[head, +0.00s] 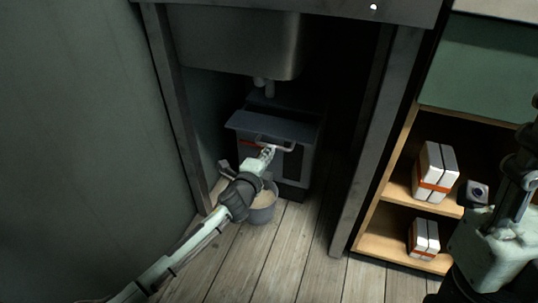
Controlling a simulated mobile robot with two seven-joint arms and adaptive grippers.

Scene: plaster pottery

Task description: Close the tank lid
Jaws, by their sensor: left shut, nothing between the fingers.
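The tank (301,165) is a dark grey box under the sink, with a red strip on its front. Its lid (262,125) is a grey slab at the top whose front edge juts out past the body on the left. Whether the lid is fully down on the tank is hard to tell. My left gripper (268,153) is shut and empty at the tank's front, just below the lid, near a pale bar handle (280,148). Contact with the handle is unclear. My right arm is at the right edge, far from the tank; its fingers are not clear.
The metal sink (240,45) hangs above. Frame posts flank the opening. Shelves at right hold white boxes (435,170) with orange bands.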

